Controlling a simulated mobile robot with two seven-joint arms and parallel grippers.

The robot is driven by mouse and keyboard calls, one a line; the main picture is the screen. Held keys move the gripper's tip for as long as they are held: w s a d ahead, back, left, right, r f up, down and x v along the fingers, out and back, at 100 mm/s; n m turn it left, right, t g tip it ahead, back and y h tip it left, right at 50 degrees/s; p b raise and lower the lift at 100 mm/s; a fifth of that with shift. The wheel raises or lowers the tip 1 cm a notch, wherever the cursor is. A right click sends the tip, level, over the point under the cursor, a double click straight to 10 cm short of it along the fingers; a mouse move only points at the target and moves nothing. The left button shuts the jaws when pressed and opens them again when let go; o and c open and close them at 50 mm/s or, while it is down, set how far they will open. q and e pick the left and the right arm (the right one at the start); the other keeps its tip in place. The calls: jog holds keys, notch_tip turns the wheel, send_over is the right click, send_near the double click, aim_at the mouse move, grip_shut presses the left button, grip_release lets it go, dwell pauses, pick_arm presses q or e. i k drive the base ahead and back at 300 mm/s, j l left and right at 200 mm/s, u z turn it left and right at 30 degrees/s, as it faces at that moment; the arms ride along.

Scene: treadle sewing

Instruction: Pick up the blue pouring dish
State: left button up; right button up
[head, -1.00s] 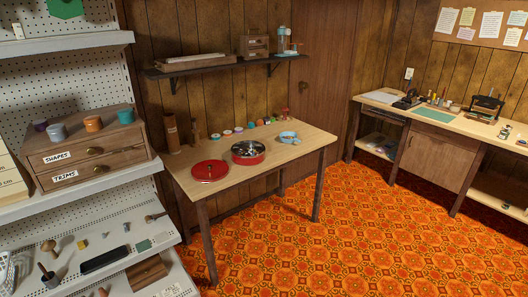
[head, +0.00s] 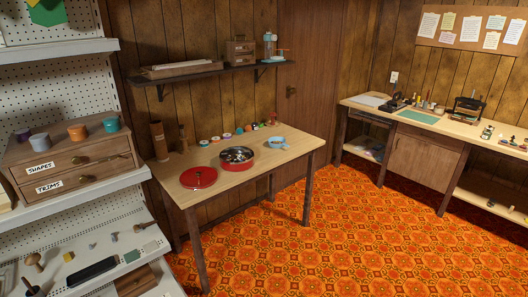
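The blue pouring dish (head: 278,143) sits on the wooden table (head: 228,190) near its right end. It is small, light blue and appears to have a handle or spout to one side. It stands just right of a round red tin (head: 237,165), apart from it. The dish looks too small to tell what, if anything, is in it. Neither of my grippers is in the head view.
A red lid (head: 199,178) lies left of the tin. Several small spools (head: 227,136) line the table's back edge. White shelving (head: 75,187) stands close at the left. A workbench (head: 425,165) runs along the right wall. The patterned floor (head: 330,240) before the table is clear.

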aim_at(282, 140)
jog(key=i+j+z, duration=0.45)
jog(key=i+j, duration=0.25)
jog(key=i, duration=0.3)
jog(key=i+j+z, duration=0.45)
jog(key=i+j, duration=0.45)
jog(key=j, duration=0.15)
